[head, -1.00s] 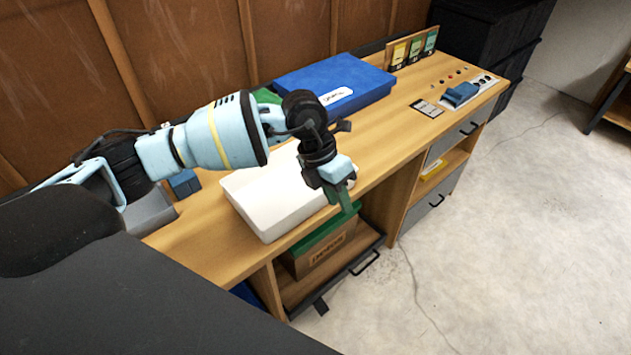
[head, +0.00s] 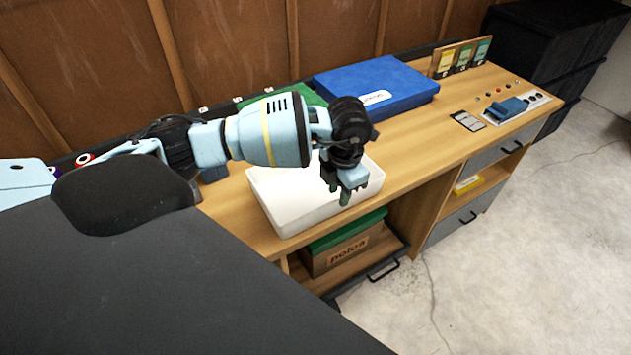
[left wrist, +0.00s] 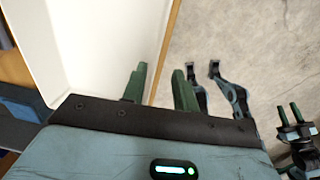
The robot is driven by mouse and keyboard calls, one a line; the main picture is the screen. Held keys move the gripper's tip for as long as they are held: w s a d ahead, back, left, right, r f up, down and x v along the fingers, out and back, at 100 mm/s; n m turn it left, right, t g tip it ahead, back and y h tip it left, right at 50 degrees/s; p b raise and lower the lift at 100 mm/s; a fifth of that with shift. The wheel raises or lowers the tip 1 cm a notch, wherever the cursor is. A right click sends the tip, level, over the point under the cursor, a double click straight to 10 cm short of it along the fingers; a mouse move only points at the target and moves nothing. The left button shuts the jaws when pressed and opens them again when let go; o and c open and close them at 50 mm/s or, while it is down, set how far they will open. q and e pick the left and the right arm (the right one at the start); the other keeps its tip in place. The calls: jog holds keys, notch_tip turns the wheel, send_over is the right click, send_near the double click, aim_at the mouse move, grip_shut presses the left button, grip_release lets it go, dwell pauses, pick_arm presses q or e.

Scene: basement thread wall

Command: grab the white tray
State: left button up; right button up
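The white tray (head: 284,203) lies on the wooden workbench, near its front edge, partly hidden by my left arm. My left gripper (head: 352,196) points down at the tray's right front side in the head view. In the left wrist view the tray (left wrist: 98,45) fills the upper left. The two green fingers of my left gripper (left wrist: 160,88) are apart, one over the tray side and one over the floor side of its edge. Whether they touch the tray is unclear. My right gripper (left wrist: 290,113) shows at the right of the wrist view, fingers apart and empty, away from the tray.
A blue box (head: 365,88) and a green item (head: 312,95) stand behind the tray. A green-lidded box (head: 345,247) sits in the shelf below. A card (head: 467,121) and a blue tool (head: 508,107) lie at the right. The bench between is clear.

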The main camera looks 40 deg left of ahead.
pick_arm(q)
jog(key=f, duration=0.5)
jog(key=shift+w+a, duration=0.3)
jog(key=shift+w, duration=0.1)
grip_shut()
